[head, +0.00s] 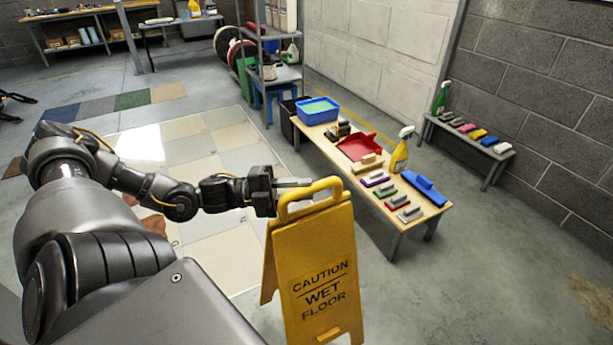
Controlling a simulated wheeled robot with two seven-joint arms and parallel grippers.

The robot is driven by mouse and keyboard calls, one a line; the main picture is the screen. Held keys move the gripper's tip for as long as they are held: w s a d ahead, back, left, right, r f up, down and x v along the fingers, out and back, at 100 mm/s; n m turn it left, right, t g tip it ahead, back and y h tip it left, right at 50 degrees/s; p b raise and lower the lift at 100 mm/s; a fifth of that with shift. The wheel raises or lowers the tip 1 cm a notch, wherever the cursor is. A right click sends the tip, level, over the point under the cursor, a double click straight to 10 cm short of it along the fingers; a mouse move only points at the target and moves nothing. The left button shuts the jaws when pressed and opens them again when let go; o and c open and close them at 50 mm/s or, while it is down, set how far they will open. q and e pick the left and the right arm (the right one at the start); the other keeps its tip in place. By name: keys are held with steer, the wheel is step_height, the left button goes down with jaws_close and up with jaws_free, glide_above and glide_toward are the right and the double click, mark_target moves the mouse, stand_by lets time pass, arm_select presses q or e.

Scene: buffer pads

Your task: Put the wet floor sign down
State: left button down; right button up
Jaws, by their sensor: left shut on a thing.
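The yellow wet floor sign (288,244) is in the lower middle of the head view. It is upright, with its legs spread and the words "CAUTION WET FLOOR" facing me. My left gripper (300,188) is shut on the sign's top handle, coming in from the left. The sign's lower edge is close to the picture's bottom, and I cannot tell whether its feet touch the floor. My right gripper is not in view.
A low wooden table (372,205) with pads, a red dustpan (357,147), a yellow spray bottle (399,155) and a blue tub (318,108) stands behind the sign. A small bench (470,148) is by the right wall. Grey floor (500,270) at right is clear.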

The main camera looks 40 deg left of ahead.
arm_select(q)
steer(key=shift+s+a+r+p, duration=0.15)
steer(key=shift+a+r+p, duration=0.15)
steer(key=shift+a+p, duration=0.15)
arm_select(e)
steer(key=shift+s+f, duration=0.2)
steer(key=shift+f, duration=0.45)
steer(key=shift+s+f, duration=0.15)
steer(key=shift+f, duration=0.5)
arm_select(q)
steer(key=shift+f, duration=0.1)
